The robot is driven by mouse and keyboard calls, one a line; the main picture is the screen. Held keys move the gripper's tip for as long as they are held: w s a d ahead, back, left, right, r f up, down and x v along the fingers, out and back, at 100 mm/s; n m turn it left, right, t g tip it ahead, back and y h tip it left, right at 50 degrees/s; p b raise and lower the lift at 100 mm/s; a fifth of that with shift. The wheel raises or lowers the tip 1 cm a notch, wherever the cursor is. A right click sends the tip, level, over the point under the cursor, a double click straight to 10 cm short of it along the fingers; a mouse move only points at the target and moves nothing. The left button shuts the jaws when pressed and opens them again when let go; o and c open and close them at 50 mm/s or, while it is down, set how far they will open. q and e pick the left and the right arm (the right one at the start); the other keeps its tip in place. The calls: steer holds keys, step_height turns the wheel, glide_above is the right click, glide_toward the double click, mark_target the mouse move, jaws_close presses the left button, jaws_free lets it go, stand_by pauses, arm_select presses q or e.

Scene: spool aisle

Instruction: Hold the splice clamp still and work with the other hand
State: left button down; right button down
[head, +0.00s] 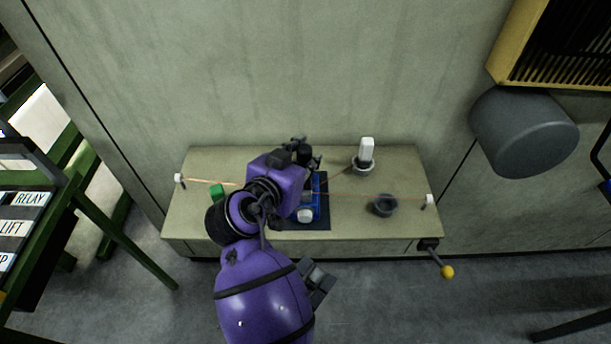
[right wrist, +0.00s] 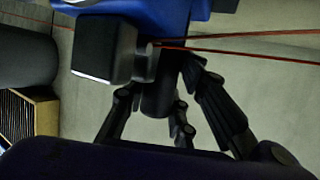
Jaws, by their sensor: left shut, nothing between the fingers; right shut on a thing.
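The blue splice clamp (head: 316,187) stands on a dark mat (head: 318,222) in the middle of the bench, partly hidden by my purple arm. It has a pale round knob (head: 305,215) at its near end. My right gripper (head: 304,157) is at its far end. In the right wrist view my fingers close around a black upright part (right wrist: 157,98) beneath the clamp's blue body (right wrist: 165,12). A dark block (right wrist: 105,50) sits beside it. My left gripper (head: 318,282) appears below the bench's front edge, shut and empty, partly hidden by the purple arm.
A cord (head: 365,195) runs to white end posts (head: 179,179) on the bench (head: 230,160). A yellow-knobbed lever (head: 446,271) juts from the front right.

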steer(key=c, duration=1.4)
jaws_free()
steer(key=shift+f, duration=0.15)
steer(key=shift+o, duration=0.2)
